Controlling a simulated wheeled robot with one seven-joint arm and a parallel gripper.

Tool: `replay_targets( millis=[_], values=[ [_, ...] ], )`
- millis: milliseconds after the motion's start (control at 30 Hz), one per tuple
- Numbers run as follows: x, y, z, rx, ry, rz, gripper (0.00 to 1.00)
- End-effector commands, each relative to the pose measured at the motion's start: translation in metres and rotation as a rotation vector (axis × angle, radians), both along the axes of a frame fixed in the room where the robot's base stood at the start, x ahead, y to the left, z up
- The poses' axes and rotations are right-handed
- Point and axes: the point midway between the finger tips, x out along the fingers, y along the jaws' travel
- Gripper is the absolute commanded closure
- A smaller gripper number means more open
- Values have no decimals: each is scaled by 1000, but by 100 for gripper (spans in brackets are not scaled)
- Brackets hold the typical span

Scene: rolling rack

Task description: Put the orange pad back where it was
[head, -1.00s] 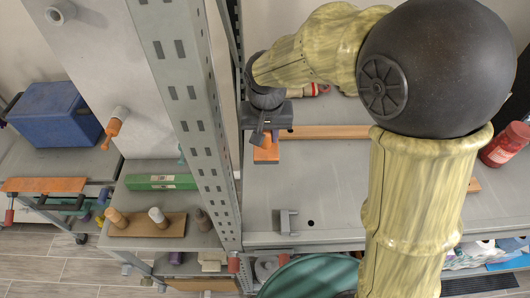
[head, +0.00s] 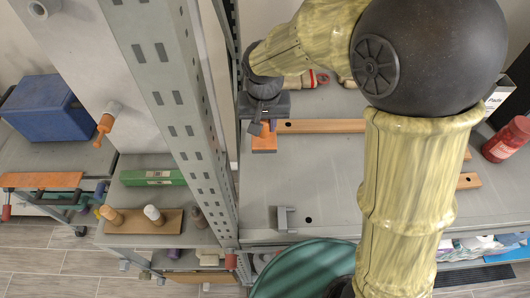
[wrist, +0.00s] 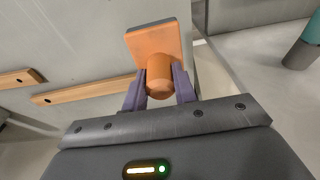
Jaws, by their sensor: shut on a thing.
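The orange pad (head: 264,143) is a small flat orange block with a rounded knob handle, and it shows large in the wrist view (wrist: 157,42). My gripper (head: 263,126) is shut on the pad's knob (wrist: 159,75), with one purple finger on each side. In the head view the pad is at the left end of the grey shelf, close to the perforated upright. In the wrist view its flat side faces the grey surface; I cannot tell whether it touches it.
Wooden strips with holes (head: 322,126) lie on the grey shelf (head: 262,190). A small grey bracket (head: 286,219) stands near its front edge. The perforated metal upright (head: 188,115) rises just left of my gripper. A red bottle (head: 507,140) is at the right. The shelf middle is clear.

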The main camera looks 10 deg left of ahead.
Motion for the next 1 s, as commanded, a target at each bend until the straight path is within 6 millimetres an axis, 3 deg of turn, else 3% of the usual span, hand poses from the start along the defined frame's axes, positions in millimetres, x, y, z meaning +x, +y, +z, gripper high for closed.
replay_targets(
  millis=[300, 667, 1000],
  values=[
    [2, -4, -50, -2, 2, -8, 97],
    [2, -3, -56, -1, 0, -6, 97],
    [1, -2, -91, -1, 1, -6, 97]
  ],
)
